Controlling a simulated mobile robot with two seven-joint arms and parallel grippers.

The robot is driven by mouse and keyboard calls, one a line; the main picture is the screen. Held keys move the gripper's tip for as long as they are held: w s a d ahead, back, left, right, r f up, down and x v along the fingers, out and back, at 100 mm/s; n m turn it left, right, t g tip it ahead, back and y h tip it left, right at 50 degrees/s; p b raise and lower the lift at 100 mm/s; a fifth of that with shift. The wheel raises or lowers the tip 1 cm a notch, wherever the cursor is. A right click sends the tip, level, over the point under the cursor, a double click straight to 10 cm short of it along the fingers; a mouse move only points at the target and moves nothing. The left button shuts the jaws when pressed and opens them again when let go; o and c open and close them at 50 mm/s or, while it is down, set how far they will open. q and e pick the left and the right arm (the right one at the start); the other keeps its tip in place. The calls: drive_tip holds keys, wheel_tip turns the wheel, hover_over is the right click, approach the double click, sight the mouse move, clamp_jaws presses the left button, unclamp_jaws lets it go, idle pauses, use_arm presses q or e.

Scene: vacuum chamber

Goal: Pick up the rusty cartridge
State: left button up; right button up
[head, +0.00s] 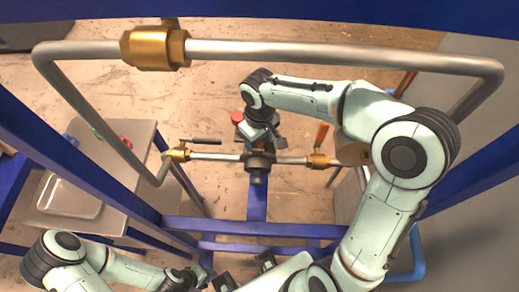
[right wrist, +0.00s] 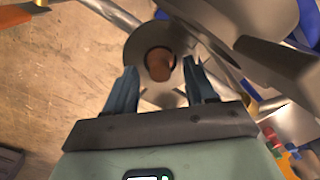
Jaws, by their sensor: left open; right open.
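The rusty cartridge (right wrist: 160,63) is a small reddish-brown cylinder seated in a round grey metal housing (right wrist: 145,45) in the right wrist view. My right gripper (right wrist: 163,85) is open, with one finger on each side of the housing's lower part; I cannot tell whether they touch it. In the head view my right gripper (head: 264,137) is just above the dark pipe fitting (head: 259,160), and the cartridge cannot be made out there. My left gripper (head: 245,273) is open low in the head view, apart from the fitting and partly cut off.
A metal pipe (head: 300,52) with a brass fitting (head: 155,48) crosses above the work area. Thinner pipes with brass joints (head: 177,154) flank the dark fitting. Blue frame beams (head: 257,200) lie below. A table at left holds a tray (head: 68,214) and small coloured objects.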

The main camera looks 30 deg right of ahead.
drive_tip(key=shift+f, duration=0.4)
clamp_jaws()
drive_tip(key=shift+r, duration=0.15)
